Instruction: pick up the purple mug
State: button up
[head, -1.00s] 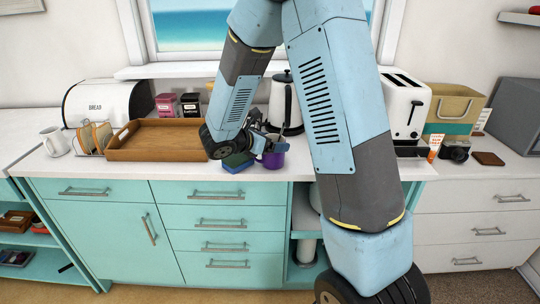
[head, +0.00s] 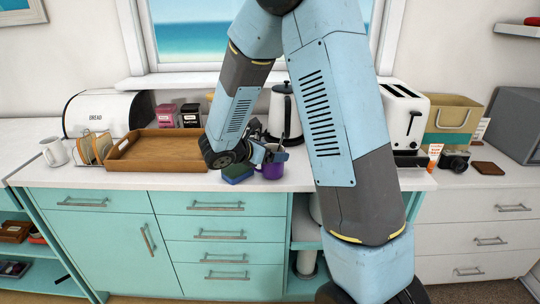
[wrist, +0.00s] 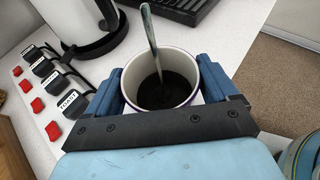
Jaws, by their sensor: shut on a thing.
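In the wrist view the mug (wrist: 140,92) shows a pale inside, dark liquid and a metal spoon (wrist: 153,42) leaning out over the far rim. My gripper (head: 270,156) is shut on the mug. In the wrist view its blue fingers (wrist: 160,84) stand on either side of the mug. The mug's base is hidden in the wrist view, and I cannot tell whether it touches the counter.
A kettle (head: 285,116) stands behind the mug. A wooden tray (head: 160,162) lies to the left, and a toaster (head: 403,118) stands to the right. A power strip with red switches and labelled plugs (wrist: 72,100) lies left of the mug in the wrist view.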

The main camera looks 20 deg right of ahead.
jog(key=s+a+r, duration=0.4)
jog(key=s+r, duration=0.8)
jog(key=s, duration=0.1)
jog(key=shift+s+r, duration=0.15)
jog(key=shift+r, duration=0.2)
dwell(0.8)
jog(key=shift+a, duration=0.1)
